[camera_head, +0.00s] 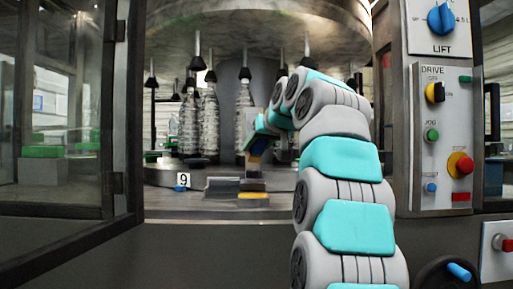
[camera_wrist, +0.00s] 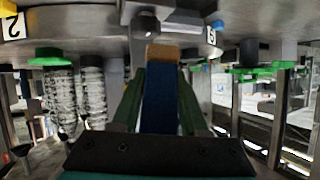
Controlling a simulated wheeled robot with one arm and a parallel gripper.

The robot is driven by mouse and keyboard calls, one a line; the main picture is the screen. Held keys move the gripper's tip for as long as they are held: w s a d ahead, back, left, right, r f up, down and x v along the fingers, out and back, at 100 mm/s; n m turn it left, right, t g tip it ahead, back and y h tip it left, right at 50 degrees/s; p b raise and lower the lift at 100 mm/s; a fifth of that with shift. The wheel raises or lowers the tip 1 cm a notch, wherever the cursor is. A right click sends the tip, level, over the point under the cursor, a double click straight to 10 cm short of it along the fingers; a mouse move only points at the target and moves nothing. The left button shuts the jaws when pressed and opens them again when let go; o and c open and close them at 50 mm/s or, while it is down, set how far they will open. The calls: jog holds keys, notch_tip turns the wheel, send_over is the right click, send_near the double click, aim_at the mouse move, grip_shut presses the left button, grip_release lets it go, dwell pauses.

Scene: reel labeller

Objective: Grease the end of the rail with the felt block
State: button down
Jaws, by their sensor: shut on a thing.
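My gripper (camera_head: 257,148) is inside the machine, in front of the bottles, and points down. In the wrist view my gripper (camera_wrist: 162,78) has its two greenish fingers shut on the blue body of the felt block (camera_wrist: 160,100). The block's tan felt end (camera_wrist: 163,52) sticks out past the fingertips. A grey rail-like bar (camera_head: 221,185) lies low on the machine bed, beside and left of the spot below my gripper. A tan and yellow piece (camera_head: 253,195) sits under my gripper. I cannot tell whether the felt touches anything there.
Several ribbed clear bottles (camera_head: 210,122) stand on the round carousel behind my gripper. A number 9 tag (camera_head: 183,181) is at its front edge. An open glass door (camera_head: 70,110) stands left. A control panel (camera_head: 445,140) with knobs and buttons is right of my arm.

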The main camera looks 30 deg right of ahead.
dwell(0.5)
jog(key=shift+f+b, duration=0.45)
jog(key=shift+f, duration=0.1)
